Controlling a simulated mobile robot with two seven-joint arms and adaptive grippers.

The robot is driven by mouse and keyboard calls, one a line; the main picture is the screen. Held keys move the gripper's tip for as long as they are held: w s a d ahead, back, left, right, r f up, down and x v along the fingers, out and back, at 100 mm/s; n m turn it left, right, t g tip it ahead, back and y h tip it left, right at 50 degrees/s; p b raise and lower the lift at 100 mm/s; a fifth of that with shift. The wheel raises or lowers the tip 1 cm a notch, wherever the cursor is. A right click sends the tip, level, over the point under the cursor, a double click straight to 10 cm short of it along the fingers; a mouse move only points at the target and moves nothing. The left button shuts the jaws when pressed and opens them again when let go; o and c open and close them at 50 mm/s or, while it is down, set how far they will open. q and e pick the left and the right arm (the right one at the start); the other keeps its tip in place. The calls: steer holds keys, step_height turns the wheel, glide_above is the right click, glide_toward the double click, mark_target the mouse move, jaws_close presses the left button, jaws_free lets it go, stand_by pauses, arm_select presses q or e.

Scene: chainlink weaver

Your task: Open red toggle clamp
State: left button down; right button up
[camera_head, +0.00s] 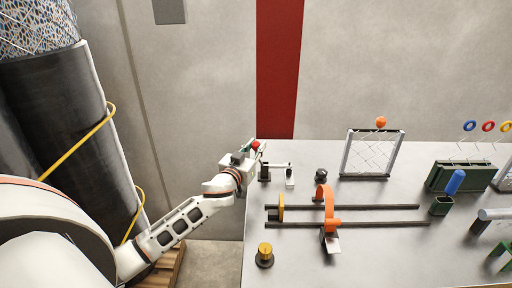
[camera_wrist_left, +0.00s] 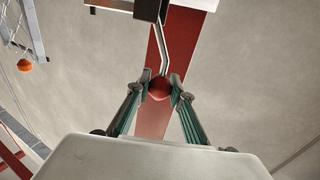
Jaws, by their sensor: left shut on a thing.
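The red toggle clamp shows its red ball knob (camera_head: 255,144) at the table's far left corner in the head view. In the left wrist view the red knob (camera_wrist_left: 159,88) sits between the fingertips, with a thin metal lever (camera_wrist_left: 163,50) running up from it. My left gripper (camera_wrist_left: 160,90) is shut on the knob, with its green-grey fingers touching it on both sides. In the head view my left gripper (camera_head: 254,148) reaches over the table corner and hides much of the clamp. My right gripper is in neither view.
The grey table (camera_head: 380,258) holds two dark rails (camera_head: 385,207) with an orange arch (camera_head: 329,210), a yellow-topped knob (camera_head: 265,252), a mesh frame (camera_head: 371,154) and a green box (camera_head: 460,177) with rings. The table's front middle is clear.

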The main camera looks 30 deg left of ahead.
arm_select(q)
steer(key=s+a+f+n+t+y+b, duration=0.1)
steer(key=s+a+f+n+t+b, duration=0.1)
steer(key=f, duration=0.7)
steer(key=shift+s+a+n+b, duration=0.7)
steer(key=shift+a+n+b, duration=0.3)
steer(key=shift+a+n, duration=0.9)
steer(key=shift+d+n, duration=0.3)
steer(key=shift+d, duration=0.05)
steer(key=c, duration=1.8)
jaws_free()
steer(key=shift+w, duration=0.1)
steer(key=shift+o, duration=0.2)
steer(key=shift+r, duration=0.1)
